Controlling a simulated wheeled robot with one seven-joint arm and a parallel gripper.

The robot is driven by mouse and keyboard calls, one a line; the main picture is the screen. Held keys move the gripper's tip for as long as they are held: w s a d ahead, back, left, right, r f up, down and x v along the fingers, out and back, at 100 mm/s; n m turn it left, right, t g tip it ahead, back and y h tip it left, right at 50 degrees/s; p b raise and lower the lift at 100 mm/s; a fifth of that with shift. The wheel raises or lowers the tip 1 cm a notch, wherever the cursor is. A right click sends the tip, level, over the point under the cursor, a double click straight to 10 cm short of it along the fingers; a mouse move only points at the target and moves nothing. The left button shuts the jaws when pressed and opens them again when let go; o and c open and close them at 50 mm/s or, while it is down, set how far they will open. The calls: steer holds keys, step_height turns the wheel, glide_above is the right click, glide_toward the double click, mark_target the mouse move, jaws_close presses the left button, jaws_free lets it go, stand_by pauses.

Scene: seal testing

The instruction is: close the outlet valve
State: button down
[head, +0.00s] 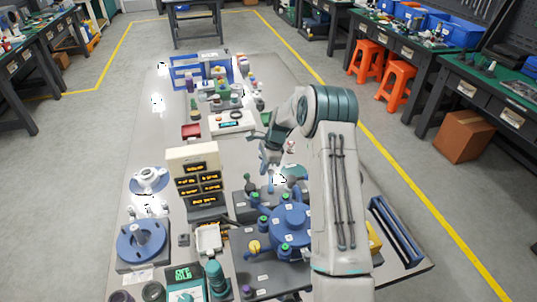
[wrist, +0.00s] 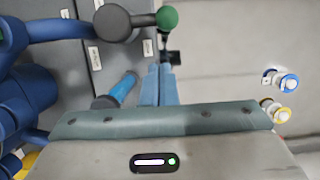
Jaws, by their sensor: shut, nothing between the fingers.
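A blue round test rig (head: 291,217) with several green-capped knobs stands on a dark grey plate (head: 245,272) in the head view. A yellow knob (head: 254,246) sits at its left. I cannot tell which fitting is the outlet valve; the labels are too small to read. In the wrist view, a green knob (wrist: 167,18) on a dark grey fitting (wrist: 112,23) lies just beyond the fingertips. A blue handle (wrist: 122,88) is left of the fingers. My gripper (wrist: 160,68) is shut and empty; in the head view it (head: 270,184) is behind the rig, partly hidden by my arm.
A beige display unit (head: 195,175) stands left of the rig. A blue round fixture (head: 142,240) and a teal bottle (head: 216,278) are at front left. A blue rail frame (head: 396,232) lies at right. Blue (wrist: 290,81) and yellow (wrist: 284,114) fittings show at right.

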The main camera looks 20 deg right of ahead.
mark_target(246, 175)
steer(key=shift+a+f+p, duration=0.15)
steer(key=shift+a+p, duration=0.25)
steer(key=shift+a, duration=1.35)
steer(key=shift+w+a+n+b, duration=0.25)
steer(key=shift+n+b, duration=0.2)
steer(key=shift+n, duration=0.15)
steer(key=shift+w+a+f+n+g+b, duration=0.1)
steer(key=shift+a+n+g+b, duration=0.55)
steer(key=shift+n, duration=0.45)
steer(key=a+n+b, duration=0.1)
steer(key=n, duration=0.1)
steer(key=shift+n, duration=0.3)
steer(key=a+n, duration=0.1)
steer(key=n+g+h+b, duration=0.1)
steer(key=n, duration=0.1)
steer(key=a+n+b, duration=0.1)
steer(key=shift+s+a+n+g, duration=0.25)
steer(key=shift+s+a+n, duration=0.1)
steer(key=shift+n, duration=0.05)
steer(key=shift+a, duration=0.15)
